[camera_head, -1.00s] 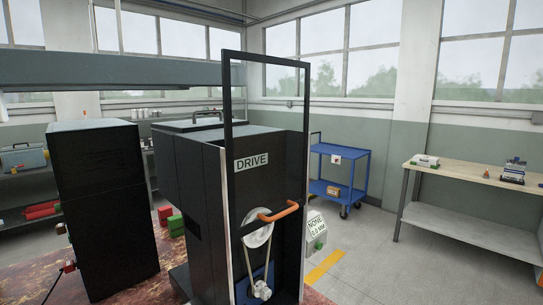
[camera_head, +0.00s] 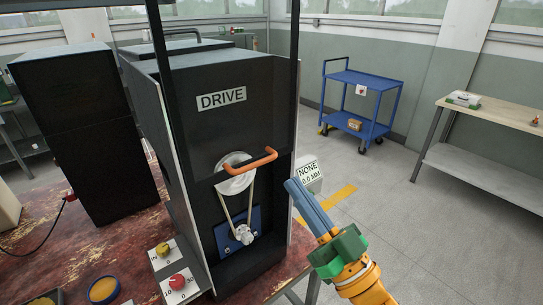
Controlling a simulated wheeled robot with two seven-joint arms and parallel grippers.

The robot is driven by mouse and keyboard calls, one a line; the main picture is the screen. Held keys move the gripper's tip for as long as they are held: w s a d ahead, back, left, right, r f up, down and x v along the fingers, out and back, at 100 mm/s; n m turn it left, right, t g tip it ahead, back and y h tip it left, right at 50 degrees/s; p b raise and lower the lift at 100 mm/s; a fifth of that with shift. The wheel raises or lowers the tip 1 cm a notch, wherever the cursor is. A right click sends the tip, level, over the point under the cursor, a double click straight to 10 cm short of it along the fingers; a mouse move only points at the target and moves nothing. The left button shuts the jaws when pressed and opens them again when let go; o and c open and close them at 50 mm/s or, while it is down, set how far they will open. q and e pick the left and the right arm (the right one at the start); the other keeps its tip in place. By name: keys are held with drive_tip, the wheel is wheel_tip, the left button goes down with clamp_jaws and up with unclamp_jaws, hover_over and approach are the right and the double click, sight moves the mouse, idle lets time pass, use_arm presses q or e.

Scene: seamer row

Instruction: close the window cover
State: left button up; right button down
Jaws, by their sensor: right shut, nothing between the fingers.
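The window cover is a tall black frame that stands raised in front of the black drive housing (camera_head: 225,120) labelled DRIVE. Its orange handle (camera_head: 247,162) is on its lower bar, across the upper pulley (camera_head: 236,175). Below that bar, the belt and the small lower pulley (camera_head: 243,234) are uncovered. The upper part of the cover is cut off by the picture's top edge. My right gripper (camera_head: 292,184) has blue fingers that are shut and empty. It is to the right of the housing, apart from the handle and lower in the picture. My left gripper is not in view.
A grey box reading NONE 0.0 MM (camera_head: 309,175) is behind my right gripper. A black cabinet (camera_head: 85,130) stands left. A blue cart (camera_head: 362,100) and a workbench (camera_head: 490,115) are farther right, with clear floor between.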

drive_tip(key=s+p+x, duration=0.1)
drive_tip(key=p+x, duration=0.3)
drive_tip(key=x, duration=0.5)
drive_tip(key=shift+w+a+f, duration=0.2)
drive_tip(key=shift+w+f, duration=0.05)
drive_tip(key=shift+f, duration=0.4)
drive_tip(key=shift+w+a+f, duration=0.2)
drive_tip(key=shift+w+f, duration=0.1)
drive_tip(key=shift+f, duration=0.35)
drive_tip(key=shift+w+a+f, duration=0.2)
drive_tip(key=shift+w+f, duration=0.05)
drive_tip(key=shift+f, duration=0.4)
drive_tip(key=shift+f, duration=0.1)
wheel_tip(320, 180, down, 37)
drive_tip(key=b, duration=3.1)
